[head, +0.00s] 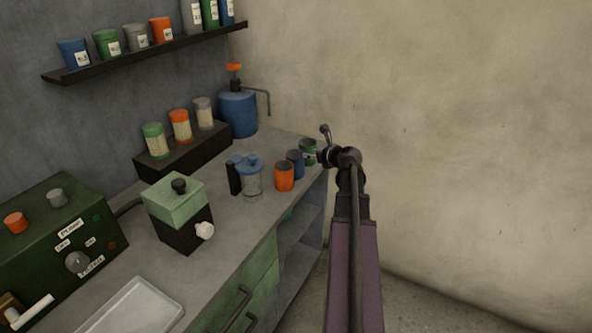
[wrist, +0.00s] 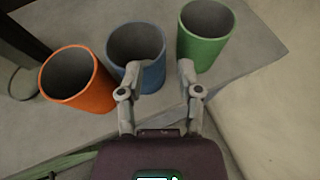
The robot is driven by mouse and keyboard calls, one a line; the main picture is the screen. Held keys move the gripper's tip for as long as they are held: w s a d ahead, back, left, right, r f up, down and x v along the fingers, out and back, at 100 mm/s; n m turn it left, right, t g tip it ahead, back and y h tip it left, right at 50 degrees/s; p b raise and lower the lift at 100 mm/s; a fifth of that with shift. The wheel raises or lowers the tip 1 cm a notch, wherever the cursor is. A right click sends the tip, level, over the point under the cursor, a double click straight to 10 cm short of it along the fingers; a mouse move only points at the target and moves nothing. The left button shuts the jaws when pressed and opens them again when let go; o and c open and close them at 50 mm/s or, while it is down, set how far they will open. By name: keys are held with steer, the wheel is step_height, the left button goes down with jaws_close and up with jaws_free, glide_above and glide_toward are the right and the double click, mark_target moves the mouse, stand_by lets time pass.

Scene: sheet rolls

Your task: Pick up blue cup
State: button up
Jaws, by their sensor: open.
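The blue cup (wrist: 138,48) stands upright on the counter between the orange cup and the green cup. It also shows in the head view (head: 296,163), partly hidden behind the orange cup. My gripper (wrist: 158,72) is open and empty in the wrist view. Its left fingertip overlaps the lower front of the blue cup, and its right fingertip lies in the picture between the blue and green cups. I cannot tell whether either finger touches a cup. In the head view my gripper (head: 322,155) is at the counter's right end, beside the green cup.
The orange cup (wrist: 78,80) stands left of the blue cup and the green cup (wrist: 205,34) stands right of it. A clear jug with a blue lid (head: 251,176) is left of the orange cup. The counter edge and wall (head: 450,130) lie to the right.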

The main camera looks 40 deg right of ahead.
mark_target(295, 156)
steer(key=shift+w, duration=0.15)
steer(key=shift+b+x, duration=1)
steer(key=shift+x, duration=1.6)
steer(key=shift+d, duration=0.1)
jaws_close()
